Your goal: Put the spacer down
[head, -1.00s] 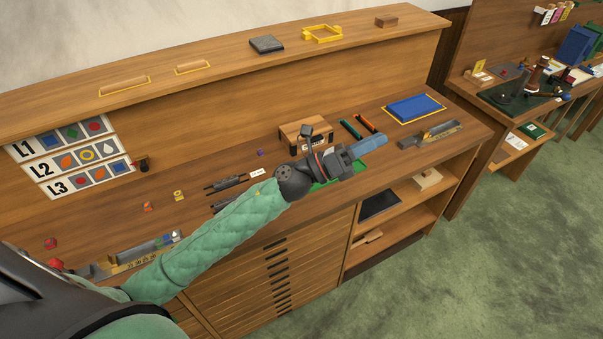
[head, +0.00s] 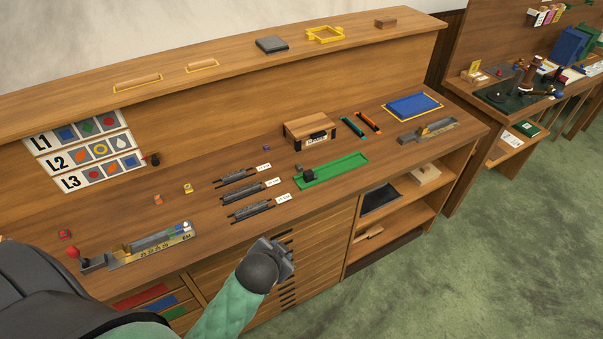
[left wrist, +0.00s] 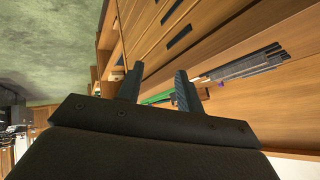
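My left gripper (head: 284,252) is in front of the drawer fronts, below the bench edge, clear of the worktop. In the left wrist view its two fingers (left wrist: 157,84) are apart with nothing held between them. No piece in view is clearly marked as the spacer. Three racks of dark thin strips with white labels lie on the bench: the back one (head: 238,175), middle one (head: 250,190) and front one (head: 250,211). A green tray (head: 340,170) lies right of them, with a small dark block (head: 308,176) at its left end. My right gripper is not in view.
A grey and brass holder (head: 150,247) stands at the bench's left, near red pieces (head: 72,252). A wooden box (head: 310,129), a blue pad (head: 413,106) and another metal holder (head: 428,131) are farther right. The bench front between the left holder and racks is clear.

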